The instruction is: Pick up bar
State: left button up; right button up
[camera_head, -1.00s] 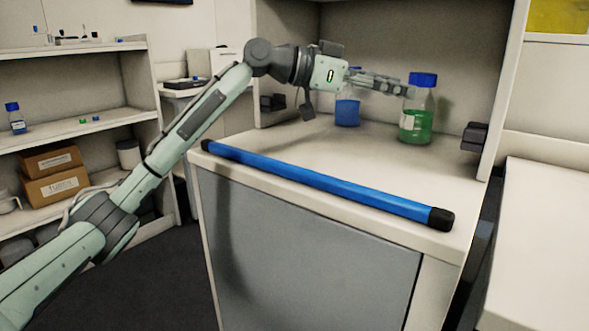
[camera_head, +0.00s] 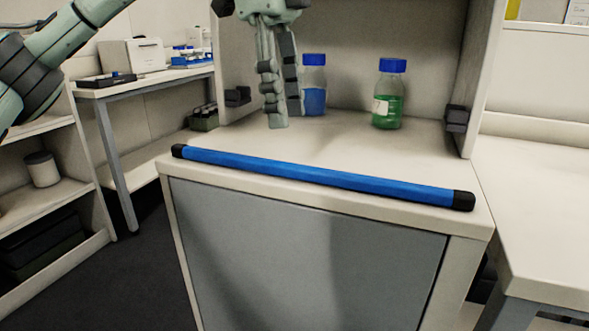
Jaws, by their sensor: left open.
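The bar (camera_head: 320,179) is a long blue rod with black end caps. It lies along the front edge of the white cabinet top, its right end nearer to me. My left gripper (camera_head: 285,117) hangs above the cabinet top with its fingers pointing down. It is open and empty, behind and above the left half of the bar, apart from it. The upper part of my left arm's wrist is cut off by the top of the view. My right gripper is not in view.
A bottle of blue liquid (camera_head: 314,88) stands just right of my left gripper, partly hidden by it. A bottle of green liquid (camera_head: 388,98) stands further right. The cabinet's side walls (camera_head: 480,80) rise at both sides. The cabinet top (camera_head: 345,150) behind the bar is mostly clear.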

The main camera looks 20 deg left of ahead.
aim_at(298, 166)
pick_arm(q)
jog(key=shift+f, duration=0.4)
jog(key=f, duration=0.2)
jog(key=d+f, duration=0.1)
jog(key=f, duration=0.1)
jog(key=f+b, duration=0.1)
jog(key=f, duration=0.1)
jog(key=shift+s+d+f, duration=0.1)
jog(key=shift+s+d, duration=0.1)
jog(key=shift+d, duration=0.15)
jog(key=shift+f, duration=0.25)
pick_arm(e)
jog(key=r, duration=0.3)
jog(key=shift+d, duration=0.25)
pick_arm(q)
jog(key=shift+c, duration=0.3)
grip_shut()
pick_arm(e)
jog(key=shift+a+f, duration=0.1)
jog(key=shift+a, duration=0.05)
